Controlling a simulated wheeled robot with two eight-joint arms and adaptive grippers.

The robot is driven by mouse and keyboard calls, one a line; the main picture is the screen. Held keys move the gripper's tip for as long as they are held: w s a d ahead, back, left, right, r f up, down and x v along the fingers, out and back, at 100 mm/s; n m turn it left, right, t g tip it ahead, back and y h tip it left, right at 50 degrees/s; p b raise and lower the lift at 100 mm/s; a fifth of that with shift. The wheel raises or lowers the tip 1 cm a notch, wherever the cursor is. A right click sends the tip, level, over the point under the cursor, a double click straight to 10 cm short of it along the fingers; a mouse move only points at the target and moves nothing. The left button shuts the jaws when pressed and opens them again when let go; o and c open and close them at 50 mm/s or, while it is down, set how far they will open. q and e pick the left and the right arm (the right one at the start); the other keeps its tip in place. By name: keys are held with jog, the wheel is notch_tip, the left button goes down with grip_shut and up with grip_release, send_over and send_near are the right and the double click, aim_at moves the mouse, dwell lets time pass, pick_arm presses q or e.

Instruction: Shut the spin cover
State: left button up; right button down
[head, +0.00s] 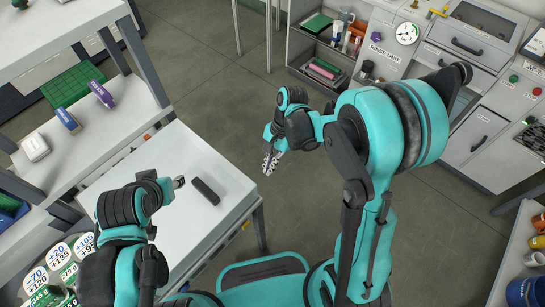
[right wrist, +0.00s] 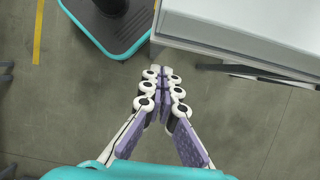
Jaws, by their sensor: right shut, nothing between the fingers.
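A grey-white machine bank stands at the upper right of the head view, with a panel marked RINSE UNIT (head: 383,50) and a round gauge. Beside it is a flat front with a dark handle (head: 453,47). Other labels are too small to read, so I cannot tell which part is the spin cover; my right arm hides part of the bank. My right gripper (head: 270,162) is shut and empty over open floor, well apart from the bank. Its fingers meet in the right wrist view (right wrist: 162,85). My left gripper (head: 179,182) is above the white table, its fingers unclear.
The white table (head: 150,168) at the left holds a dark oblong object (head: 205,191). A white shelf unit (head: 95,129) with small boxes stands behind it. A table with mugs (head: 535,258) is at the right edge. Grey floor (head: 215,75) lies open between.

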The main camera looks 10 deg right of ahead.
pick_arm(q)
jog(key=shift+f+b, duration=0.45)
jog(key=shift+f, duration=0.25)
pick_arm(e)
jog(key=shift+s+a+f, duration=0.25)
jog(key=shift+s+a, duration=0.25)
jog(key=shift+a, duration=0.15)
jog(key=shift+s+a+f, duration=0.3)
jog(key=shift+s+a, duration=0.15)
jog(key=shift+a, duration=0.2)
jog(key=shift+s+a+f, duration=0.25)
jog(key=shift+s+a, duration=0.25)
jog(key=shift+a, duration=0.15)
